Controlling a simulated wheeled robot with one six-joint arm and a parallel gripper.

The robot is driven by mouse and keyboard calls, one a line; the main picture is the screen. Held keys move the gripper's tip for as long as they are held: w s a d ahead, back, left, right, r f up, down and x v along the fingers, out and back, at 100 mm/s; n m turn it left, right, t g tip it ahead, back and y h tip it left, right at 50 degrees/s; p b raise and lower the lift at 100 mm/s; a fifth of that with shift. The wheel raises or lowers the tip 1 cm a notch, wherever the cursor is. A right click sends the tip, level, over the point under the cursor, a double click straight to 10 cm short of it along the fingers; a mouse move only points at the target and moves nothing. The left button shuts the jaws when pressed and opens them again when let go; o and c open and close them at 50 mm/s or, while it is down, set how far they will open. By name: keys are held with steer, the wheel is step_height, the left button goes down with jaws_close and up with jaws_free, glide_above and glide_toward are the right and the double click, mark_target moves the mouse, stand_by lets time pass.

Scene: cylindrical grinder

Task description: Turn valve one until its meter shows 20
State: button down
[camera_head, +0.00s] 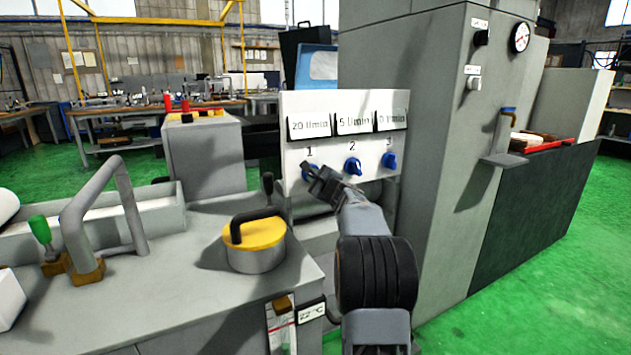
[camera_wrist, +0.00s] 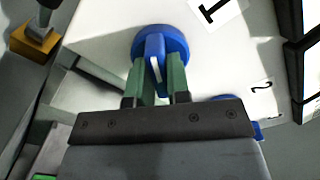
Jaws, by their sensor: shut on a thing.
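A white panel (camera_head: 335,104) carries three blue valves labelled 1, 2 and 3, with a meter above each. The meter over valve two (camera_head: 354,122) reads 5 l/min, and the one over valve three (camera_head: 391,119) seems to read 0 l/min. My gripper (camera_head: 314,174) is at valve one (camera_head: 307,171), largely covering it. In the wrist view my gripper's green fingers (camera_wrist: 160,75) are shut on the blue handle of valve one (camera_wrist: 153,45), one on each side. Valve two (camera_head: 353,166) and valve three (camera_head: 389,161) are free.
A grey bench with a yellow-lidded pot (camera_head: 256,240) and a tall bent handle (camera_head: 110,210) stands to the left. A large grey cabinet (camera_head: 430,120) with a dial gauge (camera_head: 519,37) rises close on the right. Green floor (camera_head: 560,260) is open at the far right.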

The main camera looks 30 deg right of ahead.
steer(key=c, duration=1.1)
jaws_free()
steer(key=shift+s, duration=0.1)
steer(key=s, duration=0.4)
steer(key=s+a, duration=0.1)
steer(key=s, duration=0.4)
steer(key=s+a, duration=0.1)
steer(key=s, duration=0.3)
steer(key=shift+s, duration=0.25)
